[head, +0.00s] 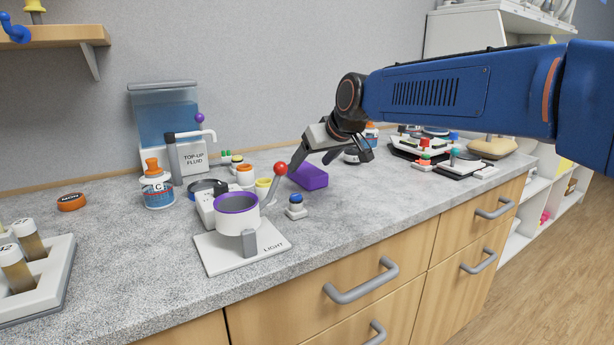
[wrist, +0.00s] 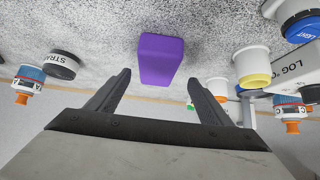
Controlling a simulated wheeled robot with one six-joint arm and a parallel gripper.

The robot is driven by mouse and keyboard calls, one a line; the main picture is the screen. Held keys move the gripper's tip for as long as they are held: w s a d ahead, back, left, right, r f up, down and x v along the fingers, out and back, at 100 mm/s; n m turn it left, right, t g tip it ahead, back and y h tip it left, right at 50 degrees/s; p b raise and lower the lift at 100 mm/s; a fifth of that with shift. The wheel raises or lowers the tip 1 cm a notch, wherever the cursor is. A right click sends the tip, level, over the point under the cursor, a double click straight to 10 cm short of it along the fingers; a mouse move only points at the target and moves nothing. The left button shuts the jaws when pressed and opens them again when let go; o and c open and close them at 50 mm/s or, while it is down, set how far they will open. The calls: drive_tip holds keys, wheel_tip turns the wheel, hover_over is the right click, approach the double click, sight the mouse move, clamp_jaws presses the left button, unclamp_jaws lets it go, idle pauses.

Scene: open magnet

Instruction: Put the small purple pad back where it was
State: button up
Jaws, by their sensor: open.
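The small purple pad (head: 312,178) is a purple block lying on the speckled grey counter, a little right of the red-knobbed lever. It also shows in the wrist view (wrist: 161,59), just beyond my fingertips and roughly centred between them. My gripper (head: 310,168) reaches down to it from the upper right. In the wrist view my gripper (wrist: 159,78) is open, its two dark fingers apart with nothing held. I cannot tell whether the fingers touch the pad.
A LIGHT stand with a purple-rimmed cup (head: 237,222) and a blue-topped button (head: 296,206) stand in front. The TOP-UP FLUID tank (head: 165,125) is at the back left. A STRA-labelled jar (wrist: 62,64) is near one finger.

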sight(308, 169)
drive_tip(key=shift+d+x, duration=0.15)
drive_tip(key=shift+x, duration=1.2)
drive_tip(key=shift+d+x, duration=0.1)
drive_tip(key=shift+x, duration=1.25)
drive_tip(key=shift+w, duration=0.2)
drive_tip(key=shift+c, duration=0.5)
drive_tip(key=c, duration=1.1)
